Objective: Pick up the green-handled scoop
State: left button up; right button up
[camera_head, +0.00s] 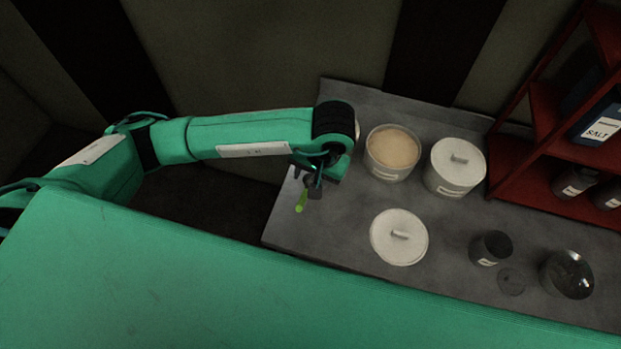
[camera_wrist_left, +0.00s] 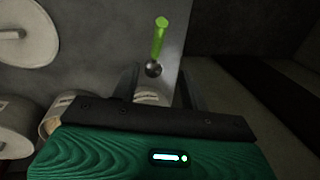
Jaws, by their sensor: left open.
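The green-handled scoop (camera_head: 301,200) lies near the left edge of the grey counter in the head view, just below my left gripper (camera_head: 311,186). In the left wrist view the scoop (camera_wrist_left: 158,42) shows its bright green handle pointing up and a dark round bowl at its lower end. My left gripper (camera_wrist_left: 160,88) is open, with its two dark fingers on either side below the bowl. The scoop appears apart from the fingers; the exact height gap cannot be told. My right gripper is not in view.
The grey counter (camera_head: 335,230) carries an open tub of tan contents (camera_head: 392,150), a lidded white tub (camera_head: 457,168), a loose white lid (camera_head: 399,238), a dark jar (camera_head: 490,248) and a glass bowl (camera_head: 567,274). A red shelf (camera_head: 545,120) stands at right.

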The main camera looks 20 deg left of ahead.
aim_at(305, 196)
pick_arm(q)
jog(key=p+x, duration=0.2)
jog(key=x, duration=0.6)
jog(key=shift+f+p, duration=0.1)
jog(key=shift+p, duration=0.25)
jog(key=p+x, duration=0.1)
jog(key=x, duration=0.1)
jog(key=p+x, duration=0.2)
jog(key=shift+s+d+f, duration=0.1)
jog(key=shift+d+f, duration=0.05)
jog(key=shift+d, duration=0.05)
jog(key=shift+a+f, duration=0.1)
jog(key=shift+f, duration=0.4)
grip_shut()
